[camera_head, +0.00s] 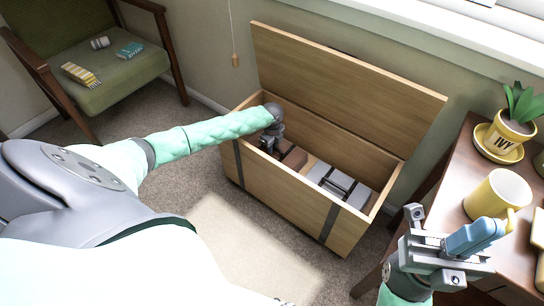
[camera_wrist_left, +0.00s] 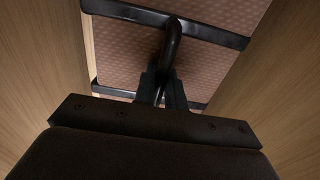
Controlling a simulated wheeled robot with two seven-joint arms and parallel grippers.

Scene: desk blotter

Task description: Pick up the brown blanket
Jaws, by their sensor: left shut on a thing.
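The brown blanket (camera_head: 295,157) lies at the left end inside the open wooden chest. In the left wrist view it is a pinkish-brown dotted bundle (camera_wrist_left: 125,49) with black straps and a black loop handle (camera_wrist_left: 172,45). My left gripper (camera_wrist_left: 161,88) reaches down into the chest and is shut on this handle. In the head view its fingers are partly hidden by my wrist. My right gripper (camera_head: 450,250) is over the desk at the lower right.
The chest (camera_head: 280,205) has its lid (camera_head: 345,85) raised against the wall. Light grey strapped bundles (camera_head: 340,180) lie to the right of the blanket. A yellow mug (camera_head: 495,195) and a potted plant (camera_head: 508,130) stand on the desk. A green armchair (camera_head: 120,75) stands at upper left.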

